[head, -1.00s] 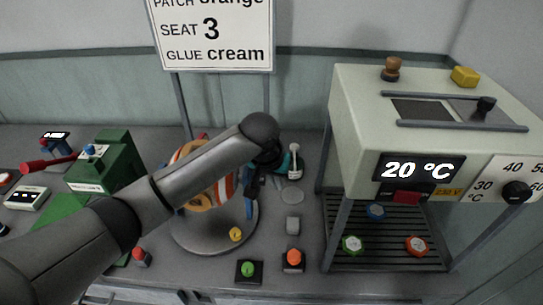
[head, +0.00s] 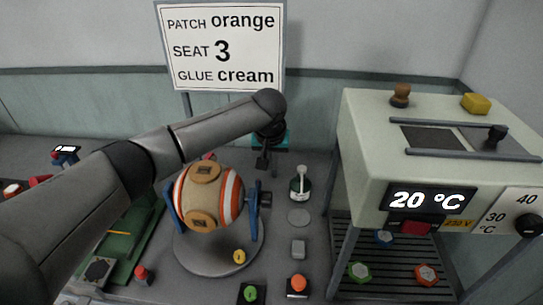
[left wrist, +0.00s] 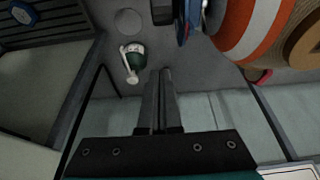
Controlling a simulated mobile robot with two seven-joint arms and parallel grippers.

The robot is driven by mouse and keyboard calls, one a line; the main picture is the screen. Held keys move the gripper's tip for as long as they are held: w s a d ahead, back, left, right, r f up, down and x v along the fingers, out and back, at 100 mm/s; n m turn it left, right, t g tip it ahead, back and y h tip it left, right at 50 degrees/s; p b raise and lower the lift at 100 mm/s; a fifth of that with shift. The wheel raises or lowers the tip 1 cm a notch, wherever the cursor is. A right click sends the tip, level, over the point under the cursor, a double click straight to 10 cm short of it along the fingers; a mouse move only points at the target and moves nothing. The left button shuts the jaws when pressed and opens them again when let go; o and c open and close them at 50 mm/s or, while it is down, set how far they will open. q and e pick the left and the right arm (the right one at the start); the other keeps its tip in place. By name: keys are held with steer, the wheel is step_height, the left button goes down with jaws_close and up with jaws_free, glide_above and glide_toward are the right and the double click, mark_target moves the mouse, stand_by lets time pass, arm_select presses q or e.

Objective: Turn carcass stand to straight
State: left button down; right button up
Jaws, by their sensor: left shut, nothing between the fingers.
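The carcass stand has a round grey base (head: 216,256) with blue uprights (head: 253,211). It holds a ball-shaped carcass (head: 208,194) with orange and white stripes and tan panels marked with small dark labels. A yellow knob (head: 239,256) sits at the front right of the base. The carcass shows at the upper right of the left wrist view (left wrist: 255,28). My left gripper (head: 263,160) is behind and to the right of the carcass, apart from it. In the left wrist view its fingers (left wrist: 160,85) are together and empty. My right gripper is not in view.
A green glue bottle (head: 300,185) stands right of the stand. Green (head: 250,293) and orange (head: 298,284) buttons are in front. A pale oven-like unit (head: 420,140) on legs stands at right, with coloured hexagonal pieces beneath. A sign (head: 222,45) stands behind.

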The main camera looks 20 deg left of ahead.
arm_select(q)
steer(key=shift+s+d+f+p, duration=0.15)
steer(key=shift+s+f, duration=0.25)
steer(key=shift+f, duration=0.4)
steer(key=shift+s+d+f+p, duration=0.15)
steer(key=shift+s+f, duration=0.25)
steer(key=shift+f, duration=0.4)
steer(key=shift+s+f+p, duration=0.15)
steer(key=shift+s+f, duration=0.25)
steer(key=shift+f, duration=0.4)
